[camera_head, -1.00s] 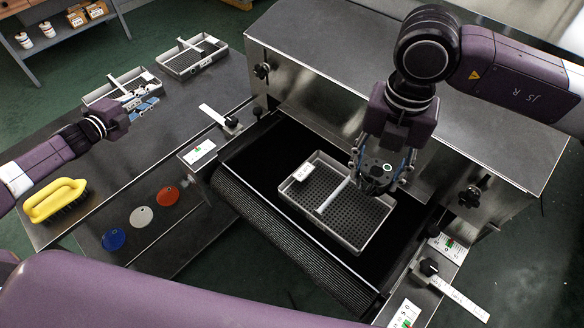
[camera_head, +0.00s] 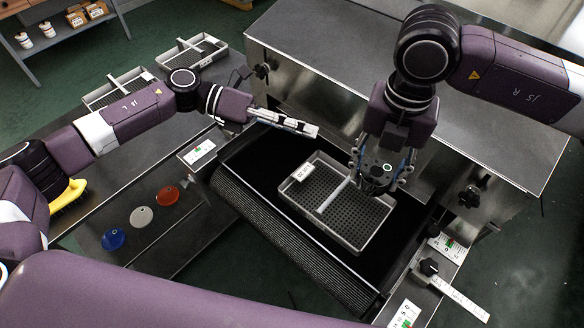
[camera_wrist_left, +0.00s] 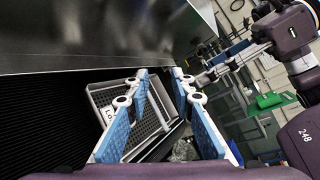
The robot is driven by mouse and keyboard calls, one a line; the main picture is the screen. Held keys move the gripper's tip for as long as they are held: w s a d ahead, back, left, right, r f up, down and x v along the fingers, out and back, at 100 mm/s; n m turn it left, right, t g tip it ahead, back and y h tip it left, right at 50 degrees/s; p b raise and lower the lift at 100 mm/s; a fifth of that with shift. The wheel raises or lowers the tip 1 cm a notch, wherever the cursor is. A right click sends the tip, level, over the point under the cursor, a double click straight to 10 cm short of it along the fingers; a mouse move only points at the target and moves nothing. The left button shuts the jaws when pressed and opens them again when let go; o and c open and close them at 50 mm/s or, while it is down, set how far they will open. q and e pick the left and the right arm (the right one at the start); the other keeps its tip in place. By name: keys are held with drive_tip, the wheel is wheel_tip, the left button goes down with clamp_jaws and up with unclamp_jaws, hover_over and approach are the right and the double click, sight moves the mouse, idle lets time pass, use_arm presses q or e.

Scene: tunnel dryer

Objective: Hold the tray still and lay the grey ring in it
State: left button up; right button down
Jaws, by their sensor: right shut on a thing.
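The perforated grey tray (camera_head: 362,243) lies on the black belt, with a white divider bar and a label card. It also shows between and beyond my left fingers in the left wrist view (camera_wrist_left: 92,90). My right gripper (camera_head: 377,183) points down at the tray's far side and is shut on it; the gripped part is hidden. My left gripper (camera_head: 312,129) is above the belt, behind and left of the tray, apart from it. Its blue-padded fingers (camera_wrist_left: 160,76) stand apart with nothing visible between the tips.
The steel dryer housing (camera_head: 380,85) stands behind the belt (camera_head: 245,160). A yellow brush (camera_head: 68,194) is partly behind my left arm. Two more trays (camera_head: 205,62) (camera_head: 105,93) stand farther back.

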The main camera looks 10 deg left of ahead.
use_arm(q)
drive_tip(key=s+d+m+g+y, duration=0.3)
drive_tip(key=s+d+m+g, duration=0.1)
drive_tip(key=s+m, duration=0.25)
drive_tip(key=m+t+y, duration=0.4)
drive_tip(key=m+y, duration=0.6)
drive_tip(key=y, duration=0.2)
approach(292, 200)
wheel_tip(292, 200, down, 10)
drive_tip(key=shift+w+a+f, duration=0.1)
drive_tip(key=shift+w+f, duration=0.1)
drive_tip(key=shift+f, duration=0.05)
clamp_jaws()
